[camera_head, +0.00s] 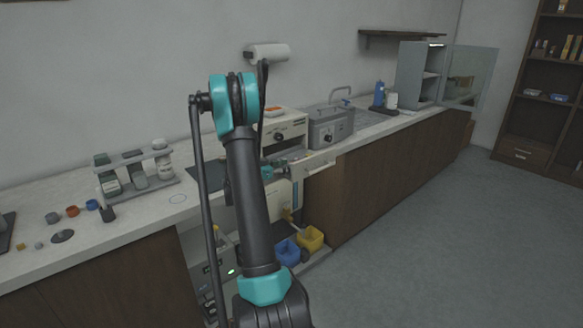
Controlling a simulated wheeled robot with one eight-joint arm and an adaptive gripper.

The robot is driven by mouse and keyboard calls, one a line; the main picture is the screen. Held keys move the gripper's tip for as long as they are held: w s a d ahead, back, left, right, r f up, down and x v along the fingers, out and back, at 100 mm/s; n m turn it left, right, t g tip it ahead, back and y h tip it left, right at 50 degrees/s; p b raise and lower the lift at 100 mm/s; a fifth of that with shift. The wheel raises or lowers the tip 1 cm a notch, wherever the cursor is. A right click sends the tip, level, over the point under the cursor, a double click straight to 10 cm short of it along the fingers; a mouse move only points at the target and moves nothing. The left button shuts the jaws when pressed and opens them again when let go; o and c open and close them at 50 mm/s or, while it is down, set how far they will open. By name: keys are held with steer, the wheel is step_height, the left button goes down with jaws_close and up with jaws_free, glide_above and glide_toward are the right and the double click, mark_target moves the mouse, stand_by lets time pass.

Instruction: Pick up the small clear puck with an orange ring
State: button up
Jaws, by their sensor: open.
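I cannot single out the small clear puck with an orange ring for sure. A small orange-red piece (72,211) lies on the left counter between a grey piece (53,217) and a blue piece (92,204). A smaller yellow-orange piece (20,246) lies nearer the counter's left end. All are too small to show a clear body or ring. My gripper (281,163) is partly hidden behind my arm, in front of the cream machine and well to the right of these pieces. It is open, and no object shows in it.
A rack with bottles (138,180) stands behind the small pieces. A dark round disc (63,236) and a black cup (108,213) are near them. A cream machine (285,130) and a grey box unit (331,130) stand right. Blue (287,250) and yellow (311,238) bins sit below.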

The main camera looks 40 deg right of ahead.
steer(key=shift+d+f, duration=0.1)
steer(key=shift+d, duration=0.5)
steer(key=shift+c, duration=0.3)
steer(key=c, duration=1)
